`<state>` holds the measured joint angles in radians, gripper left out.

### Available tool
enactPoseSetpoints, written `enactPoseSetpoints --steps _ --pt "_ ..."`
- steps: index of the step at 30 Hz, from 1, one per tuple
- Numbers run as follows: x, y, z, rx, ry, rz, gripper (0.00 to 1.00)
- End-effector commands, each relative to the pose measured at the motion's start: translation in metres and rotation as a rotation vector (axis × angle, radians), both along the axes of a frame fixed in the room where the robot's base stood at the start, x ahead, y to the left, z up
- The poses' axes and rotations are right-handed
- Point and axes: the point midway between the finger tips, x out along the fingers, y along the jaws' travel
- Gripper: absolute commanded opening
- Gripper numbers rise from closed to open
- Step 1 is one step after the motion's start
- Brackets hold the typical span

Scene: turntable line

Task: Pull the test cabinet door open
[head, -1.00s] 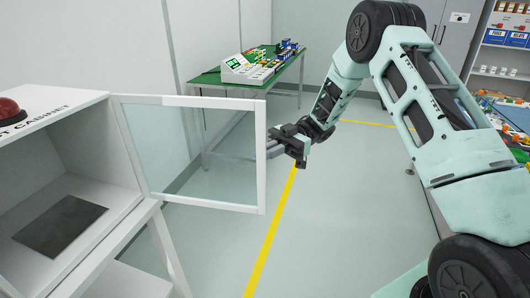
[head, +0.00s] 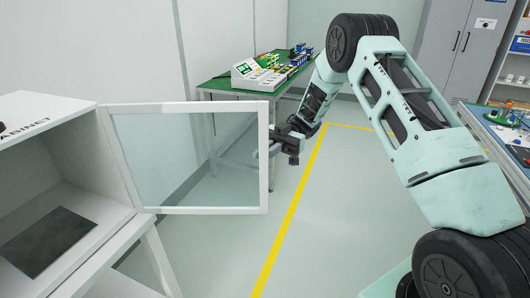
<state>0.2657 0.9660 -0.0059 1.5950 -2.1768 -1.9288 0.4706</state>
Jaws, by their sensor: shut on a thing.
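The test cabinet (head: 62,112) is a white box at the left with a dark square plate (head: 47,241) on its inner floor. Its door (head: 200,209), a white frame around a clear pane, stands wide open, hinged on the cabinet's right side. The door's handle (head: 268,151) is on the free edge of the frame. My gripper (head: 272,150) is at that edge, shut on the handle, with the handle partly hidden by the fingers.
A green-topped table (head: 228,84) with a white device (head: 258,75) and small parts stands behind the door. A yellow floor line (head: 290,218) runs past it. Another bench (head: 500,130) is at the right. The middle floor is clear.

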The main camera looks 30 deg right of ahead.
Motion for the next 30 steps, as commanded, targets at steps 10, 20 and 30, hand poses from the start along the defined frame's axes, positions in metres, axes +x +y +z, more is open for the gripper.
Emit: enactPoseSetpoints --steps 10,20,30 --pt "0.001 0.006 0.0 0.005 -0.002 0.005 0.31" --pt "0.0 0.004 0.0 0.004 0.0 0.003 0.31" --pt "0.004 -0.002 -0.001 0.003 -0.003 0.0 0.31"
